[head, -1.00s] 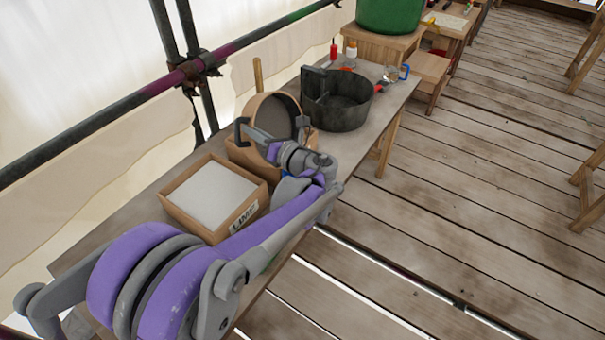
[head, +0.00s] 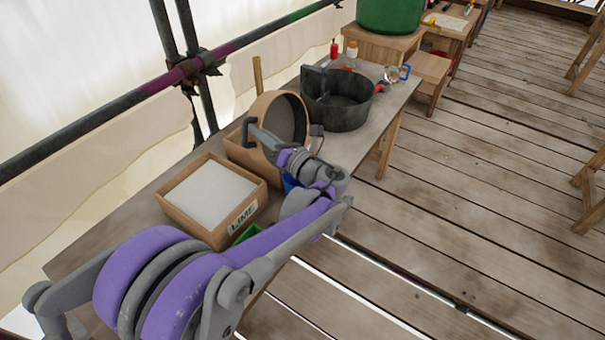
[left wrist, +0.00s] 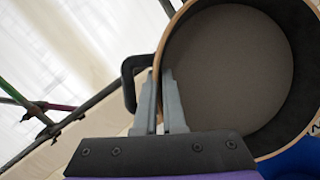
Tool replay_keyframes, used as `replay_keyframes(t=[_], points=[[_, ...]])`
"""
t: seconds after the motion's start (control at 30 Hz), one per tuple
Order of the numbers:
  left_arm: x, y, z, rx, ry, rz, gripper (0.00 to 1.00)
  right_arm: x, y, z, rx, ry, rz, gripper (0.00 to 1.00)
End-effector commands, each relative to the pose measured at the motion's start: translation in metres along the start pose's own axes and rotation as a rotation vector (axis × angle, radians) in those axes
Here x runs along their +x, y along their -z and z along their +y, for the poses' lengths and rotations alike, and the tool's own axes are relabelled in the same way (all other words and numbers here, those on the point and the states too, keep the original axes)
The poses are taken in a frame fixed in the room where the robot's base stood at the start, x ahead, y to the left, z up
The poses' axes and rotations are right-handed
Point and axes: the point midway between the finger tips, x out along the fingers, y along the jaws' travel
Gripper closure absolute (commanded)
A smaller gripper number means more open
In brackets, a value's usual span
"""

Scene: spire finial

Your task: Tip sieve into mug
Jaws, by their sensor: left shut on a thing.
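The sieve (head: 301,112), a round wooden hoop with a grey mesh and a dark side handle (left wrist: 128,82), stands tilted up on edge, its mesh side facing my arm. My left gripper (head: 258,133) is shut on its rim beside the handle. In the left wrist view, the two fingers (left wrist: 160,82) straddle the rim, and the mesh fills the right side. A blue object (head: 290,182) shows partly behind my wrist, below the sieve; it may be the mug, but my arm hides most of it. My right gripper is not in view.
A wooden box of white powder labelled LIME (head: 210,195) stands near my forearm. Another wooden box (head: 236,148) sits beside the sieve. A dark pot (head: 345,112) stands just beyond it. A glass with a blue handle (head: 392,73) and small bottles are at the bench's far end.

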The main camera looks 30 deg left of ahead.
Motion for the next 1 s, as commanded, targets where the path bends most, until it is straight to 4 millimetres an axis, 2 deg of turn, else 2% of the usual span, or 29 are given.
replay_keyframes(t=[1.0], points=[[-0.029,-0.001,-0.006,0.027,-0.063,-0.121,1.00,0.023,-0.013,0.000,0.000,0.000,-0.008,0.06]])
